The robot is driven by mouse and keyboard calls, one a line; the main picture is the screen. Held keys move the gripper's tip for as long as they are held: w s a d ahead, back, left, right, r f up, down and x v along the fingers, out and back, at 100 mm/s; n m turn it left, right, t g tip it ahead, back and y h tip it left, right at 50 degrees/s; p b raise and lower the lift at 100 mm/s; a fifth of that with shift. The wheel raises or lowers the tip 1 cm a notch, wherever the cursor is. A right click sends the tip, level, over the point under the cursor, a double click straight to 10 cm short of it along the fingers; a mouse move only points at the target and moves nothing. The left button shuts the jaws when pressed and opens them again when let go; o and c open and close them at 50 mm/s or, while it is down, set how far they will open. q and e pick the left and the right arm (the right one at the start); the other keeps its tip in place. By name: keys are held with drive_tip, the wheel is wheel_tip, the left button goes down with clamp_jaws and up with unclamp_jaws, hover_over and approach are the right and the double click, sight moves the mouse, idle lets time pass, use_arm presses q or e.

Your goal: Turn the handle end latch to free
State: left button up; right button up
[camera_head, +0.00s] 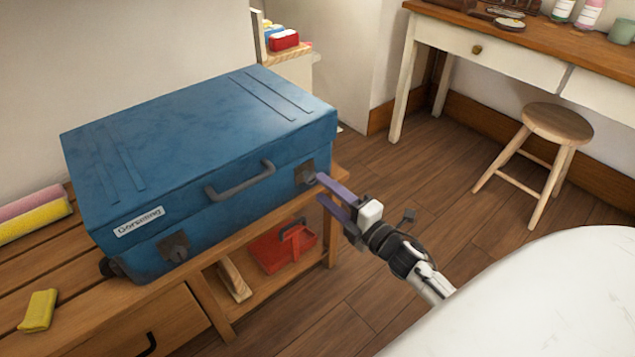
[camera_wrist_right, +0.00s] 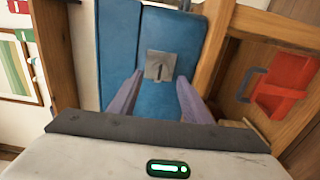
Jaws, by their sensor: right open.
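A blue suitcase (camera_head: 200,140) lies shut on the wooden bench, with a grey handle (camera_head: 240,182) on its front side. One dark metal latch (camera_head: 173,247) is on the front at the left, near the name label (camera_head: 139,222). The other latch (camera_head: 306,172) is at the right end of the front. The right wrist view shows a grey latch plate (camera_wrist_right: 160,66) with a dark lever on the blue side. My right gripper (camera_head: 319,187) is open and empty, its purple fingers pointing at the right latch. Contact cannot be told. My left gripper is not in view.
A stool (camera_head: 556,124) and desk (camera_head: 497,50) stand at right. A white surface (camera_head: 530,300) fills the lower right.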

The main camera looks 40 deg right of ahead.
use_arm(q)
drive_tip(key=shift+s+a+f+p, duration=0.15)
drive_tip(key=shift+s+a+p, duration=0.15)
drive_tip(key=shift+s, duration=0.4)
use_arm(e)
drive_tip(key=s, duration=0.6)
drive_tip(key=shift+d, duration=0.2)
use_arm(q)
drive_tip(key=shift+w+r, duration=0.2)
